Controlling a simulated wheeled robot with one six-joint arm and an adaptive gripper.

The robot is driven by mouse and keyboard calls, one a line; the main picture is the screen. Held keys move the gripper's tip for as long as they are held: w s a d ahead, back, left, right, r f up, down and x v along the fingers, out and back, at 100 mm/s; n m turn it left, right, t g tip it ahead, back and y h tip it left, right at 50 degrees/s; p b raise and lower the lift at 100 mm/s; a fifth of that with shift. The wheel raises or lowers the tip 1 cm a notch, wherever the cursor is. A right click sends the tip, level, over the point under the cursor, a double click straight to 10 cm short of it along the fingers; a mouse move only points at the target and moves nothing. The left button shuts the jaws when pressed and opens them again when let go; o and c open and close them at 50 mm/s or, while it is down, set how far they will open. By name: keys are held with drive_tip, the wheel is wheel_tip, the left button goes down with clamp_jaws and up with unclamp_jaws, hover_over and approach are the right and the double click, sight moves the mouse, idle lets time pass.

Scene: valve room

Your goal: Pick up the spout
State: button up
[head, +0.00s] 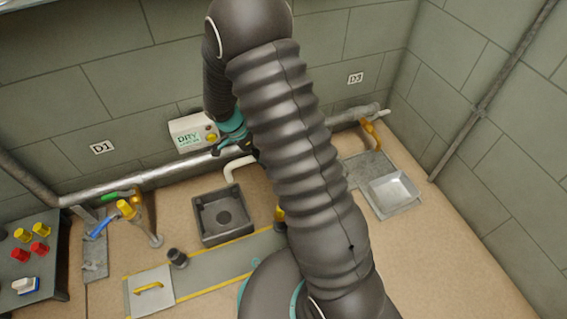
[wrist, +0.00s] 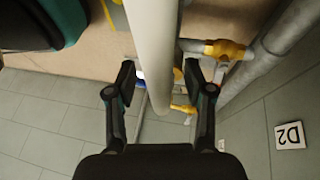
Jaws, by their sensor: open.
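The spout looks to be the cream bent pipe (head: 231,170) by the wall, above the dark square basin (head: 222,215). My arm hides its right end in the head view. In the wrist view a pale pipe (wrist: 153,45), likely the same spout, runs down from the top edge between my fingers. My gripper (wrist: 160,78) is open, with one finger on each side of the pipe and visible gaps. I cannot tell how deep the pipe lies between the fingers. In the head view my gripper is mostly hidden behind my arm.
A grey pipe (head: 165,174) runs along the wall beneath a white box (head: 193,132). A yellow-handled valve (head: 128,207) stands left, beside a dark table (head: 30,262) with red and yellow parts. A metal tray (head: 390,193) lies right. A yellow fitting (wrist: 226,49) is near my right-hand finger.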

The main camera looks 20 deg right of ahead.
drive_tip(key=shift+f, duration=0.1)
drive_tip(key=shift+c, duration=0.3)
clamp_jaws()
